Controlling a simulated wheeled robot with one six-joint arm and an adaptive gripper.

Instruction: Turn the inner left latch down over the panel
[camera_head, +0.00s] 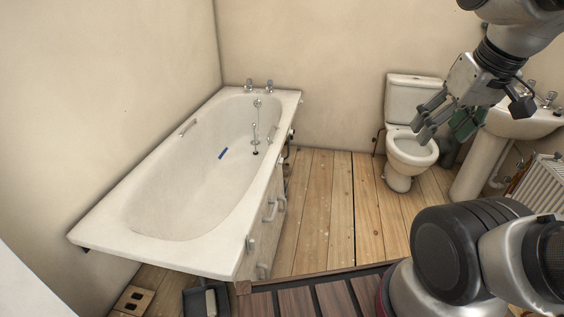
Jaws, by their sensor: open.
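A white bath (190,170) stands against the left wall, with a pale wooden side panel (262,225) under its right rim. The panel carries light handles (270,210). A small latch-like metal piece (250,243) sits near the panel's near top corner, under the rim. Another small fitting (291,134) shows farther along the rim. The panel is seen at a steep angle, so I cannot tell which piece is the inner left latch or how it is turned. My gripper (424,124) is open, up at the right in front of the toilet, well away from the panel.
A toilet (409,150), a basin (520,118) and a radiator (540,185) stand at the right. Bare floorboards (325,205) lie beside the panel. A dark dustpan (207,300) and a holed brick (133,300) lie at the bath's near end.

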